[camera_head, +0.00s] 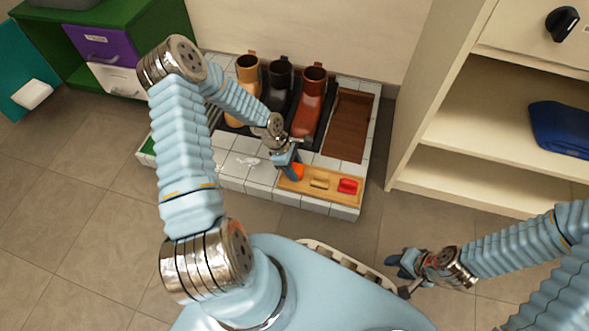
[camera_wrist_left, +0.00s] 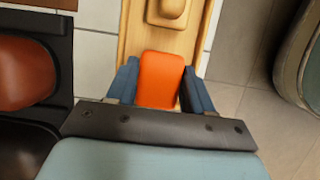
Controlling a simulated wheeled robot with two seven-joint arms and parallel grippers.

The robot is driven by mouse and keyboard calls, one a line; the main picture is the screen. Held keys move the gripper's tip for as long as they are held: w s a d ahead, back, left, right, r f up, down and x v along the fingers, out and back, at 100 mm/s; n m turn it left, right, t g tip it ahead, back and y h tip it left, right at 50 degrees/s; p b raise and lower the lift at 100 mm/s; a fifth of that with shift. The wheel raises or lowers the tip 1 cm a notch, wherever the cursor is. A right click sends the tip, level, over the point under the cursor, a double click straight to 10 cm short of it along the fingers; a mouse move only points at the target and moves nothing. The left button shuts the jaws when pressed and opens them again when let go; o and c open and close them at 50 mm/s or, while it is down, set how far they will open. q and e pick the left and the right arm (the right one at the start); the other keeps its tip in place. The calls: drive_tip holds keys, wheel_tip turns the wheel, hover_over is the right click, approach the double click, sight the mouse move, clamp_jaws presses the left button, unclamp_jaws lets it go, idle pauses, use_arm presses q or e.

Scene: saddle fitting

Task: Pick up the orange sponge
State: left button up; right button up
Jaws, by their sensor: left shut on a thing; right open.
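The orange sponge (camera_wrist_left: 160,78) is between the two blue fingers of my left gripper (camera_wrist_left: 157,90) in the left wrist view. The fingers are shut on its sides. In the head view the sponge (camera_head: 298,171) shows at the tip of my left gripper (camera_head: 290,166), over the left end of a wooden tray (camera_head: 299,187). I cannot tell whether the sponge still touches the tray. My right gripper (camera_head: 400,272) is open and empty, low at the right near my base.
A tan-handled brush (camera_head: 319,183) and a red item (camera_head: 348,186) lie in the tray. Several boots (camera_head: 310,95) stand behind it on a dark mat, beside a brown wooden board (camera_head: 350,125). Cream shelves (camera_head: 450,150) stand right. A green cabinet (camera_head: 150,25) stands at the back left.

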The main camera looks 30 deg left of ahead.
use_arm(q)
drive_tip(key=s+a+r+p, duration=0.1)
drive_tip(key=s+r+p, duration=0.2)
drive_tip(key=s+r, duration=0.8)
drive_tip(key=s, duration=0.3)
drive_tip(key=shift+p, duration=0.3)
